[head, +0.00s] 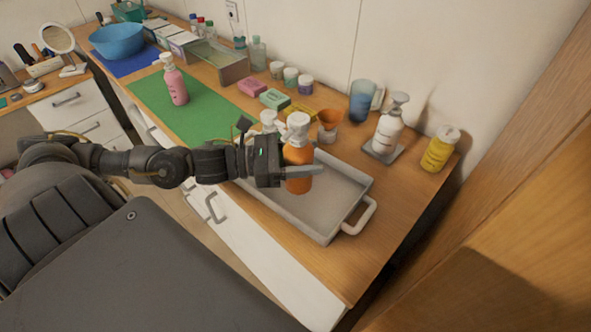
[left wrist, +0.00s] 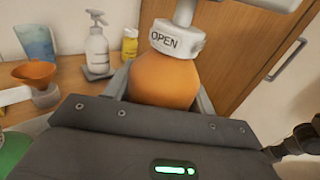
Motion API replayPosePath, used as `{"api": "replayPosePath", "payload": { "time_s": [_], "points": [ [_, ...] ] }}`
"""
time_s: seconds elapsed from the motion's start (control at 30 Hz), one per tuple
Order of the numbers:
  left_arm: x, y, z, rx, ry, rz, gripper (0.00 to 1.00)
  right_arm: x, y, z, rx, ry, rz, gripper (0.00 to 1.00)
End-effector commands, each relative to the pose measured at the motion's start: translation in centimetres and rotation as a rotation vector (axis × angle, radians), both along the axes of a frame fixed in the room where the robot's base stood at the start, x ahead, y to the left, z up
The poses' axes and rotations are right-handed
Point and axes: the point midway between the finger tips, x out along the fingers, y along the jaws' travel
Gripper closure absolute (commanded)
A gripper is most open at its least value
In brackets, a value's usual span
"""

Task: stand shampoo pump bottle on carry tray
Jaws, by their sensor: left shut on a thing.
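My left gripper (head: 290,172) is shut on an orange pump bottle (head: 299,156) with a white top. The bottle is upright and appears over the carry tray (head: 332,208), a grey shallow tray with pale handles. I cannot tell whether its base touches the tray floor. In the left wrist view the orange bottle (left wrist: 163,80) sits between the fingers, with "OPEN" on its white collar; its lower part is hidden. My right gripper does not show.
A white pump bottle (head: 388,125) on a grey pad, a yellow bottle (head: 439,150), a blue cup (head: 362,101) and an orange funnel (head: 330,120) stand behind the tray. A pink pump bottle (head: 174,82) stands on a green mat (head: 205,119). The tray's right part is clear.

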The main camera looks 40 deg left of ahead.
Motion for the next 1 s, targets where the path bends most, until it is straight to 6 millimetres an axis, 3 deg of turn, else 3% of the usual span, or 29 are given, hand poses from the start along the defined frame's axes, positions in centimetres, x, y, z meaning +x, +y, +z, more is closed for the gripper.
{"api": "replayPosePath", "payload": {
  "time_s": [0.17, 0.33, 0.5, 0.77, 1.0],
  "points": [
    [-1.9, 3.1, 1.2, 0.012, 0.000, -0.111, 0.77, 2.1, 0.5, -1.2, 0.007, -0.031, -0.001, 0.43],
    [-3.4, 5.5, 2.9, 0.008, -0.002, -0.167, 0.77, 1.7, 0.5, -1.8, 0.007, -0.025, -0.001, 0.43],
    [-4.2, 6.6, 3.8, 0.003, -0.003, -0.190, 0.77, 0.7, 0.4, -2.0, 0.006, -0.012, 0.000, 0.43],
    [-3.8, 6.4, 3.9, -0.005, -0.006, -0.194, 0.77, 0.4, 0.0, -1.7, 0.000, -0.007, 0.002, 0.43],
    [-1.0, 3.9, 2.7, -0.010, -0.010, -0.191, 0.77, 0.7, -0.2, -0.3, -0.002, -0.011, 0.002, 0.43]
  ]
}}
